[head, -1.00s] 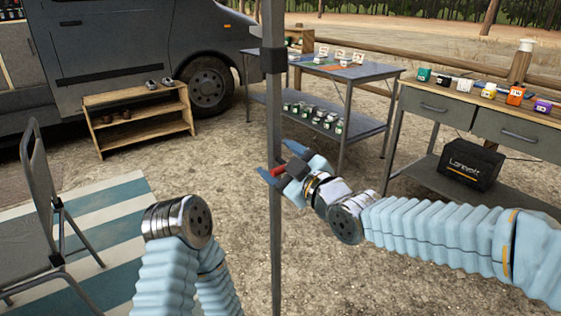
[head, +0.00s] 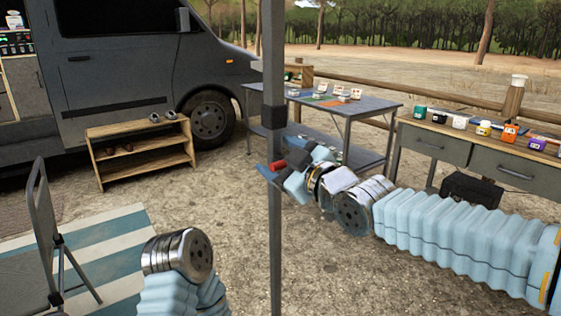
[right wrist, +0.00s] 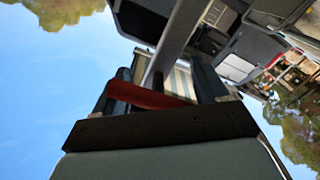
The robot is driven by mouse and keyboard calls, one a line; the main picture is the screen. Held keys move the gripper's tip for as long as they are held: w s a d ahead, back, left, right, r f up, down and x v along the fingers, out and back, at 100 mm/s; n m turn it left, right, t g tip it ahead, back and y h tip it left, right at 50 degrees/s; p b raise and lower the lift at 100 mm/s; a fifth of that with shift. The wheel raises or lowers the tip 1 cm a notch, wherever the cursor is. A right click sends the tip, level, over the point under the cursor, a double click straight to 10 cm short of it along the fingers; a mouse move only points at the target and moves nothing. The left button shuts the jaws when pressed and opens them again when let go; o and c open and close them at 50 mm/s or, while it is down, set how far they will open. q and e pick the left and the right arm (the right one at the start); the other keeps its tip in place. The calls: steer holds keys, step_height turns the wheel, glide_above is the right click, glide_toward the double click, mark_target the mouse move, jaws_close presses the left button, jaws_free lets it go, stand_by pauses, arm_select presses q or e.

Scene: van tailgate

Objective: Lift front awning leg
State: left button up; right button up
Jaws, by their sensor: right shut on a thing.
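The awning leg (head: 275,220) is a grey upright pole in the middle of the head view, with a dark collar (head: 274,118) partway up. A red handle (head: 278,165) sits at the pole below the collar. My right gripper (head: 277,168) is at the pole, shut on the red handle. In the right wrist view the red handle (right wrist: 150,97) lies between the fingers, with the pole (right wrist: 175,40) running up beyond it. The pole's foot is out of the picture. My left arm shows at the lower left, but its gripper is not visible.
A folding chair (head: 45,225) stands on a striped mat (head: 110,240) at the left. A wooden shoe rack (head: 140,150) stands before the grey van (head: 130,70). A grey table (head: 365,104) and a drawer bench (head: 450,140) with paint jars stand at the right. Gravel between them is clear.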

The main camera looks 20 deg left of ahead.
steer(key=o, duration=1.4)
steer(key=shift+r, duration=0.45)
steer(key=shift+f, duration=0.1)
steer(key=shift+s+d, duration=0.15)
steer(key=shift+d, duration=0.05)
steer(key=p+v, duration=0.1)
steer(key=v, duration=1.2)
steer(key=shift+s+d+f+p, duration=0.1)
steer(key=shift+s+p, duration=0.05)
steer(key=shift+p, duration=0.2)
